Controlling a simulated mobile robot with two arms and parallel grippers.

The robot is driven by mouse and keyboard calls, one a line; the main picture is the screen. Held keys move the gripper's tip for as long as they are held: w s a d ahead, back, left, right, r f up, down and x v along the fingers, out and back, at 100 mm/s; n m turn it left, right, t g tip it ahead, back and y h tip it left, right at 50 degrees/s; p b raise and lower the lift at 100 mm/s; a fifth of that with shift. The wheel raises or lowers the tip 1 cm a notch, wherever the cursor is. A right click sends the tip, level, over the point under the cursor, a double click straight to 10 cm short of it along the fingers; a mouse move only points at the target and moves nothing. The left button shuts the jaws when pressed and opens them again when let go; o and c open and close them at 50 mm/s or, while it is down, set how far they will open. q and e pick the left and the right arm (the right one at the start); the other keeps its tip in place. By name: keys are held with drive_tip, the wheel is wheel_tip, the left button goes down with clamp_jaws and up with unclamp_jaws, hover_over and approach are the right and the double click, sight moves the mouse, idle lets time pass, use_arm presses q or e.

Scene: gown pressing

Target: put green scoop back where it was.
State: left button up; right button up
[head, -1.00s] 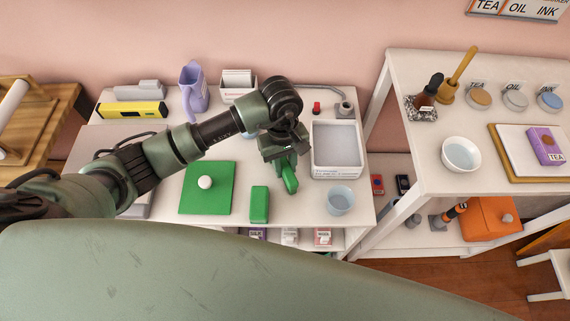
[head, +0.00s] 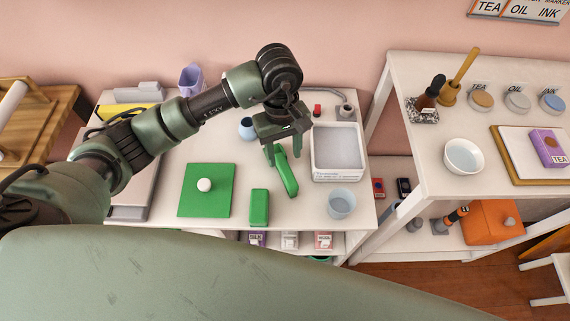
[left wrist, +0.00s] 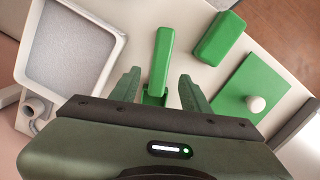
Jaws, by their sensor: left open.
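The green scoop (head: 286,176) lies on the white table, left of the white tray, with its long handle toward the table's front. In the left wrist view the scoop (left wrist: 160,58) shows its handle, and its near end lies between my fingers. My left gripper (head: 283,151) is open above the scoop's far end. In the left wrist view the fingers (left wrist: 160,76) stand apart on either side, with gaps to the scoop. My right gripper is in neither view.
A green block (head: 259,207) and a green board with a white knob (head: 217,203) lie to the left. The white tray (head: 338,176) is close on the right, with a clear bowl (head: 341,203) in front.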

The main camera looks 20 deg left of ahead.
sight(283, 164)
use_arm(q)
wheel_tip(283, 164, up, 5)
drive_tip(key=shift+w+a+r+b, duration=0.1)
drive_tip(key=shift+w+a+b, duration=0.05)
drive_tip(key=shift+b, duration=0.15)
idle(0.4)
